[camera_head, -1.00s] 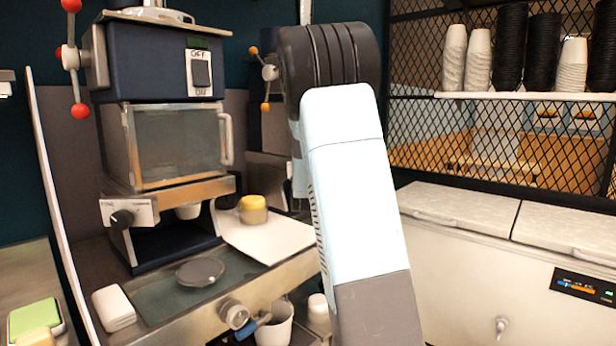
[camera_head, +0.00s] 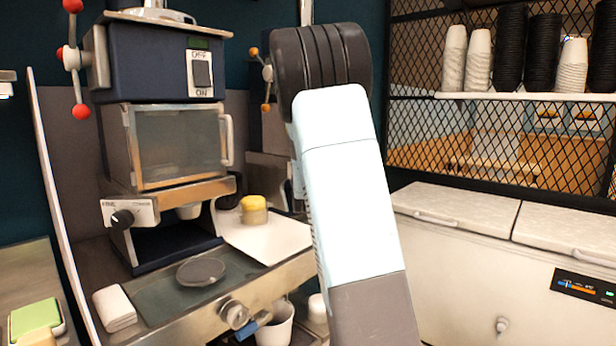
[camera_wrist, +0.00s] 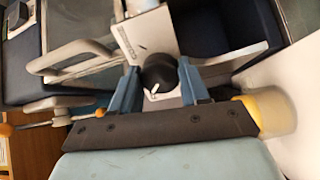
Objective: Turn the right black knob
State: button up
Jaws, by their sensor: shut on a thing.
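The right black knob (camera_wrist: 158,70) is round with a small white mark, on a light metal panel in the wrist view. My gripper (camera_wrist: 161,80) has its two blue fingers on either side of the knob, shut on it. In the head view my arm covers this knob and my gripper. The left black knob (camera_head: 122,219) shows in the head view on the front of the left coffee machine (camera_head: 160,70), with nothing touching it.
A yellow-lidded jar (camera_head: 253,210) stands on a white sheet (camera_head: 270,240) between the machines; it is close to my gripper in the wrist view (camera_wrist: 268,110). A blue-handled portafilter (camera_head: 250,328), a white cup (camera_head: 278,325) and a folded cloth (camera_head: 115,308) are lower down.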

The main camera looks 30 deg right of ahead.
jog(key=shift+a+f, duration=0.25)
jog(key=shift+f, duration=0.1)
jog(key=o, duration=1)
jog(key=shift+w+d, duration=0.1)
jog(key=shift+o, duration=0.3)
jog(key=shift+r, duration=0.2)
jog(key=v, duration=1.3)
jog(key=shift+s+f, duration=0.15)
jog(key=shift+s, duration=0.2)
